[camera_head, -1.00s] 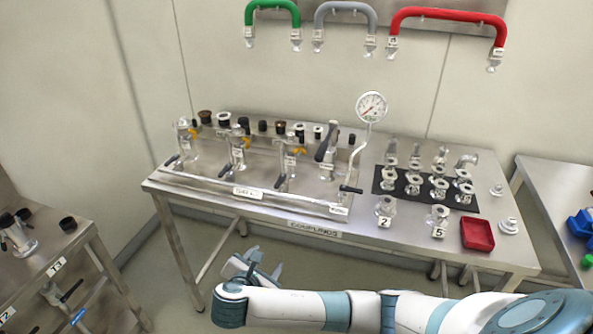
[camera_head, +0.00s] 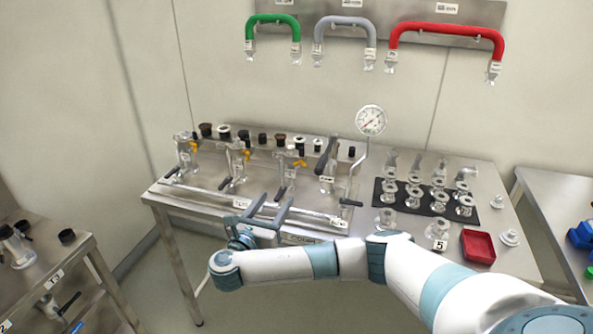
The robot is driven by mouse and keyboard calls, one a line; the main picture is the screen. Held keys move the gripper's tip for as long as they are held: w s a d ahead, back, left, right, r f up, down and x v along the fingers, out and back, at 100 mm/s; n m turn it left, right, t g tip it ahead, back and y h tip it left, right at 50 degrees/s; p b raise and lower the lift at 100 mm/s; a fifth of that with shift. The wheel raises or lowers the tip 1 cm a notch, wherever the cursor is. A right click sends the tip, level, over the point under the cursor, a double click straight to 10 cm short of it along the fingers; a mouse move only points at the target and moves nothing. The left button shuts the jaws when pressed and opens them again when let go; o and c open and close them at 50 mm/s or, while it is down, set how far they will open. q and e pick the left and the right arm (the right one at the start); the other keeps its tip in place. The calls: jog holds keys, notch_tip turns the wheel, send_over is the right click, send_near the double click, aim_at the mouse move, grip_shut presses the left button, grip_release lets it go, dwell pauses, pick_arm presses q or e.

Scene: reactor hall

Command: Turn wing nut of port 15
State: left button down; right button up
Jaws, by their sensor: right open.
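The steel couplings table (camera_head: 490,180) carries a manifold of several upright ports with black and orange handles, among them a left port (camera_head: 187,155), a middle port (camera_head: 235,160) and a port further right (camera_head: 284,170). Their number labels are too small to read, so I cannot tell which is port 15, and its wing nut cannot be made out. My right gripper (camera_head: 268,205) is open and empty at the table's front edge, in front of the manifold's rail. It partly hides the front label. My left gripper is not in view.
A pressure gauge (camera_head: 370,120) stands on a thin pipe right of the ports. Several fittings stand on a black mat (camera_head: 470,210), with a red tray (camera_head: 478,246) nearby. Green, grey and red hoses (camera_head: 445,28) hang on the wall. Another bench (camera_head: 75,255) is at left.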

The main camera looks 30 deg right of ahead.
jog(key=p+x, duration=0.4)
jog(key=x, duration=1.3)
jog(key=shift+d, duration=0.15)
jog(key=shift+c, duration=0.3)
jog(key=c, duration=1)
